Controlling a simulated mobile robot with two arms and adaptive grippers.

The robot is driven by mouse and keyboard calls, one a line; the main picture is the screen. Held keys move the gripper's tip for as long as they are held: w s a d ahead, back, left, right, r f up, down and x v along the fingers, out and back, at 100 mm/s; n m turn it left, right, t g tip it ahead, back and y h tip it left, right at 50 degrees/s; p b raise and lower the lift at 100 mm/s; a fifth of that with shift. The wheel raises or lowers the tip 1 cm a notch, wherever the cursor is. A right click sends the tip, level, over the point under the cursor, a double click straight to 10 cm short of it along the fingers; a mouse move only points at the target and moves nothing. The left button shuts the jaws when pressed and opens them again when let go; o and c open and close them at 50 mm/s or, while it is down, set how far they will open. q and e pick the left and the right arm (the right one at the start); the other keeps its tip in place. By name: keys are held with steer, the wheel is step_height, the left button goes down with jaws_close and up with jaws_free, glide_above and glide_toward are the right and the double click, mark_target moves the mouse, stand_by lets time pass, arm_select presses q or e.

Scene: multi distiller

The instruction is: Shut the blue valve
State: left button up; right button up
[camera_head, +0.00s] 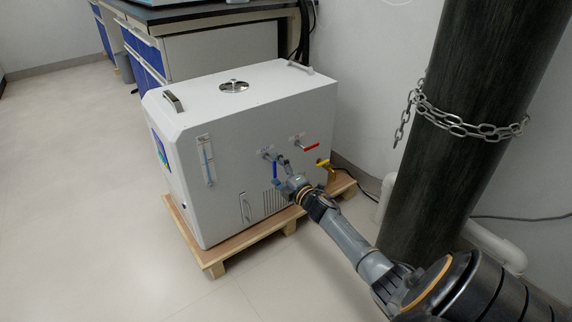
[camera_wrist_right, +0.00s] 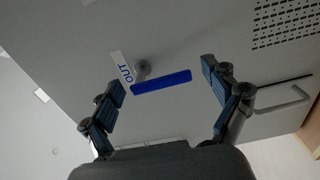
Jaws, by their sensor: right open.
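The blue valve (camera_head: 274,170) is on the side panel of the white distiller box (camera_head: 222,160). In the head view its lever hangs straight down from its stem. In the right wrist view the blue lever (camera_wrist_right: 161,82) lies across the gap between my fingers, beside a label reading OUT (camera_wrist_right: 125,74). My right gripper (camera_head: 281,171) is at the panel around the lever. Its fingers (camera_wrist_right: 160,79) are spread, one on each side of the lever, with visible gaps; I cannot tell whether they touch it. My left gripper is out of view.
A red-handled valve (camera_head: 311,147) and a yellow-handled one (camera_head: 324,163) sit right of the blue valve. The distiller stands on a wooden pallet (camera_head: 215,263). A dark column with a chain (camera_head: 470,126) stands at right. The floor (camera_head: 90,200) at left is clear.

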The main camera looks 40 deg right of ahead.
steer(key=s+a, duration=0.1)
steer(key=s, duration=1)
steer(key=shift+s+a, duration=0.15)
